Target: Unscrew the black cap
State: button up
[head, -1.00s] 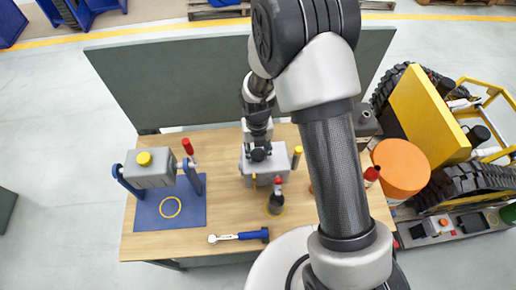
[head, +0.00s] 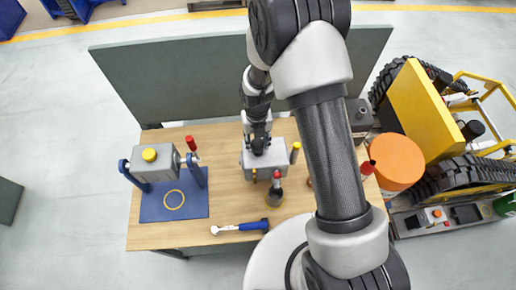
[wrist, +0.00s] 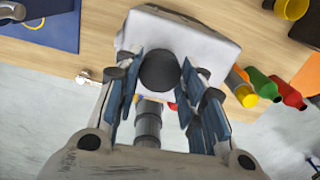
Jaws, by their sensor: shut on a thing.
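The black cap (wrist: 158,70) is a round dark knob on top of a light grey box (wrist: 190,42). The same box (head: 265,172) stands near the middle of the bench in the head view. My gripper (wrist: 158,74) is shut on the cap, with a blue-padded finger on each side of it. In the head view my gripper (head: 258,147) is over the box from above and hides most of the cap.
A grey box with a yellow cap (head: 150,155) is held in a blue stand on a blue mat (head: 165,212) at left. A blue-handled tool (head: 240,227) lies at the front. A dark bottle (head: 274,197) stands before the box. An orange drum (head: 398,160) is at right.

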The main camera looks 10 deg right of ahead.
jog(key=shift+s+r, duration=0.1)
jog(key=shift+r, duration=0.25)
jog(key=shift+r+p, duration=1.15)
jog(key=shift+r, duration=0.55)
